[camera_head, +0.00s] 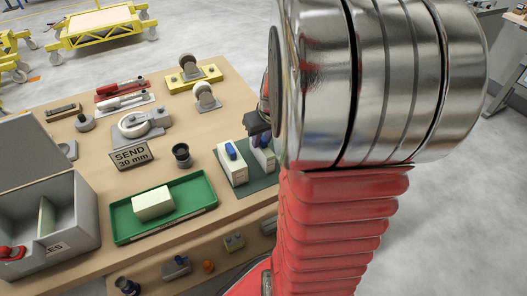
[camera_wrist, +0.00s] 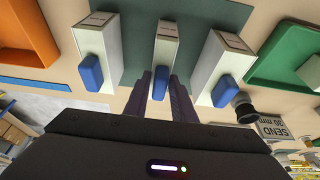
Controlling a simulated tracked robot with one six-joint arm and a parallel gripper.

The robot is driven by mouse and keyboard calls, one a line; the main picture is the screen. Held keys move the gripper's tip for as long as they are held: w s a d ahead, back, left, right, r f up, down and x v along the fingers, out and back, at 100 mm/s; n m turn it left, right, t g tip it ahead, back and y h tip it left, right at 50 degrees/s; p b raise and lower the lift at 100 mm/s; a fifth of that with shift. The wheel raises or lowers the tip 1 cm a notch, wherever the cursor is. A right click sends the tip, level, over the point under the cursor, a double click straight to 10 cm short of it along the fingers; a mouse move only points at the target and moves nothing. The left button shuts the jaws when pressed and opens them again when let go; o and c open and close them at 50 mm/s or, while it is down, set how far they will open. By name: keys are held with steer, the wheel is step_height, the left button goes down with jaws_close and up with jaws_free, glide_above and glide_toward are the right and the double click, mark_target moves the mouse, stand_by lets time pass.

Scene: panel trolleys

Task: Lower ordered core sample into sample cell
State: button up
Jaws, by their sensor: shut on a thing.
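My gripper (camera_head: 258,122) (camera_wrist: 162,92) points down over the dark green mat (camera_head: 258,180). In the wrist view its two fingers are shut on the blue tab (camera_wrist: 160,82) of the middle white block (camera_wrist: 167,42). That block also shows in the head view (camera_head: 262,157); I cannot tell whether it is clear of the mat. White blocks with blue tabs stand on either side, left (camera_wrist: 97,38) and right (camera_wrist: 222,58). A sign (camera_head: 130,156) reads "SEND 30 mm". I cannot tell for certain which thing is the sample cell.
A green tray (camera_head: 205,193) holds a pale block (camera_head: 153,204). A grey open box (camera_head: 85,225) with a raised lid stands at the left. The wrist view shows an orange tray (camera_wrist: 38,22). My arm hides the bench's right side.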

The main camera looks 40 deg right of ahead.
jaws_close()
steer(key=shift+r, duration=0.15)
steer(key=shift+r, duration=1.9)
stand_by(0.5)
